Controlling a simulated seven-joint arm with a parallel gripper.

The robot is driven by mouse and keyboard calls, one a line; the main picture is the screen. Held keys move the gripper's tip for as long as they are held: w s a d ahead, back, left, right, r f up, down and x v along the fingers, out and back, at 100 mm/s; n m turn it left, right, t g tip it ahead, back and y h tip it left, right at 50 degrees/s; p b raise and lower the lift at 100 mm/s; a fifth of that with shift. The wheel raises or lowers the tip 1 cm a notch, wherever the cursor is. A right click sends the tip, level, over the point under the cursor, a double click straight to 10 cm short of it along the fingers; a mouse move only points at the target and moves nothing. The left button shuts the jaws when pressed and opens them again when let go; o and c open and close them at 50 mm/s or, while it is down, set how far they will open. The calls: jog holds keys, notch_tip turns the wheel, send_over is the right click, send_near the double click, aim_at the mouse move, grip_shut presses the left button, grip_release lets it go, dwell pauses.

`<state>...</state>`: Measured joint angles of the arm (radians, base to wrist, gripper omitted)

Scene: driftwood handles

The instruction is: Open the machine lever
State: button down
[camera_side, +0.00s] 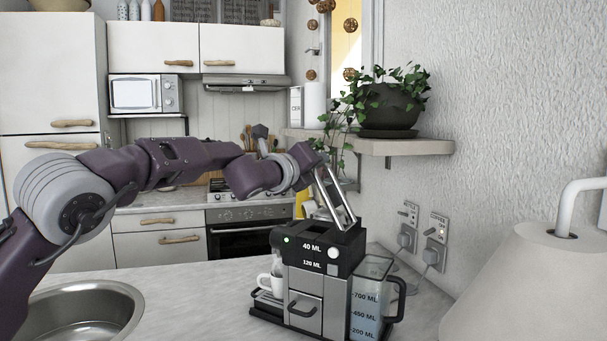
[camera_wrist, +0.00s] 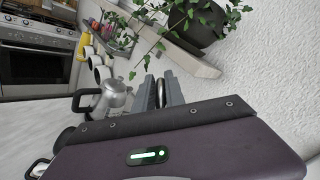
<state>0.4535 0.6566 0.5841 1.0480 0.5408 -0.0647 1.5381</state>
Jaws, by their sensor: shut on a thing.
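The coffee machine (camera_side: 318,275) is black and silver and stands on the counter in the side view. Its silver lever (camera_side: 337,203) is raised, sloping up and to the left from the machine's top. My gripper (camera_side: 320,160) is at the upper end of the lever, shut on it. In the wrist view, the two grey fingers of my gripper (camera_wrist: 161,92) have a slim metal part of the lever (camera_wrist: 160,94) between them. My wrist hides most of the machine in that view.
A white cup (camera_side: 267,283) is at the machine's left side, and a water tank (camera_side: 369,300) is at its right. A sink (camera_side: 85,312) is at front left. A plant (camera_side: 390,105) stands on a shelf (camera_side: 400,146) above. A metal pot (camera_wrist: 116,95) shows in the wrist view.

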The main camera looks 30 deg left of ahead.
aim_at(329, 190)
jog(key=d+m, duration=0.1)
jog(key=d+r+m, duration=0.1)
jog(key=d, duration=0.1)
jog(key=shift+d+r, duration=0.1)
jog(key=shift+d, duration=0.05)
jog(key=shift+d+m, duration=0.7)
jog(key=shift+m, duration=0.1)
jog(key=c, duration=1.7)
grip_release()
jog(key=shift+r, duration=0.1)
